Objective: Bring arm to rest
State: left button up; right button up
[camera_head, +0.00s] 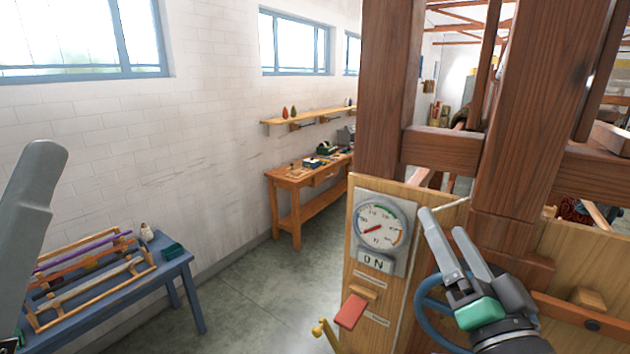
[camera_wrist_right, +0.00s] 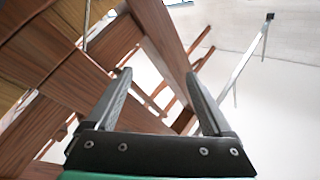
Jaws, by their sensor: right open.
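My right gripper (camera_head: 446,240) is raised in front of the wooden machine's panel at the right of the head view, just right of the dial. Its two fingers point up, stand apart and hold nothing. In the right wrist view the same gripper (camera_wrist_right: 160,90) shows its fingers apart, with wooden beams and a pale wall beyond them.
A round dial (camera_head: 379,225) sits above an ON plate (camera_head: 373,262) and a red lever (camera_head: 350,311). A blue wheel (camera_head: 424,311) is partly behind my right gripper. Thick wooden posts (camera_head: 530,110) rise behind. A blue table (camera_head: 125,292) with wooden racks stands left. Floor between is clear.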

jog(key=s+r+n+t+y, duration=0.1)
jog(key=s+r+n+t, duration=0.55)
jog(key=s+r, duration=0.95)
notch_tip(320, 180, up, 17)
jog(key=p, duration=1.8)
jog(key=shift+s+a, duration=0.2)
jog(key=shift+s, duration=0.05)
